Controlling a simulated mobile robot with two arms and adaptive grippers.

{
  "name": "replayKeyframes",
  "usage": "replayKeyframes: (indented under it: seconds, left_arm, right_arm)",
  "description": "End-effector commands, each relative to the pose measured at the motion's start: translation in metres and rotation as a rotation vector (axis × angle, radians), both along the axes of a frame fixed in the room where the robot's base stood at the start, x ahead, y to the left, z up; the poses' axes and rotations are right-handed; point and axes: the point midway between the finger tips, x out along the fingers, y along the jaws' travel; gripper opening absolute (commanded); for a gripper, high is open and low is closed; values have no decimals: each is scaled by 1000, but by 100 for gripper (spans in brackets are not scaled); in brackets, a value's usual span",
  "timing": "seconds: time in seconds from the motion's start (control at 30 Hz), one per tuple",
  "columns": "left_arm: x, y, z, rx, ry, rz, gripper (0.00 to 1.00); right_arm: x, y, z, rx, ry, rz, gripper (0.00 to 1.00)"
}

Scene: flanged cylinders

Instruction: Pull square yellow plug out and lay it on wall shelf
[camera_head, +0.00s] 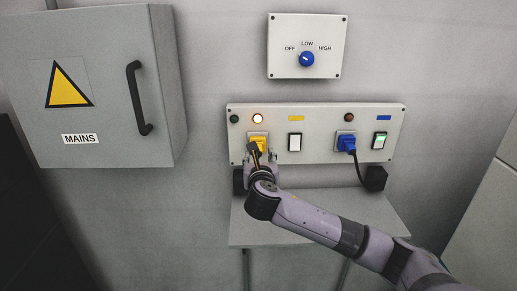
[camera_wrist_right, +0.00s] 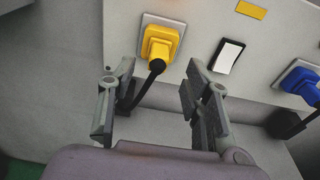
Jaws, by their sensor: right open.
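The square yellow plug (camera_head: 258,139) sits in its socket on the left part of the wall panel. In the right wrist view the yellow plug (camera_wrist_right: 160,44) is seated, with a black cord running down from it. My right gripper (camera_head: 260,163) is at the panel just in front of and below the plug. In the wrist view its open fingers (camera_wrist_right: 160,95) are spread, with the plug beyond them and nothing held. The wall shelf (camera_head: 265,232) is below the panel, partly hidden by my right arm. My left gripper is not in view.
The panel (camera_head: 320,151) also carries a blue plug (camera_head: 346,144), a white switch (camera_head: 295,142) and a green-lit switch (camera_head: 379,140). A dial box (camera_head: 307,46) is above. A grey MAINS cabinet (camera_head: 110,110) with a black handle stands at left. The shelf's visible top looks clear.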

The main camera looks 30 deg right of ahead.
Motion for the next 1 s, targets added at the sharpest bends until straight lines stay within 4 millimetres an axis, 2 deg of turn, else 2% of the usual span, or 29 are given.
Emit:
replayKeyframes:
  seconds: [0.2,0.4,0.83,1.0]
  left_arm:
    - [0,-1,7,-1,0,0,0]
    - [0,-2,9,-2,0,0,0]
    - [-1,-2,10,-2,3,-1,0]
    - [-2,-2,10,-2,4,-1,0]
  right_arm:
    - [33,-20,-5,2,0,-2,45]
    - [51,-31,-9,2,0,-1,45]
    - [58,-35,-11,2,0,1,45]
    - [58,-35,-11,2,0,1,35]
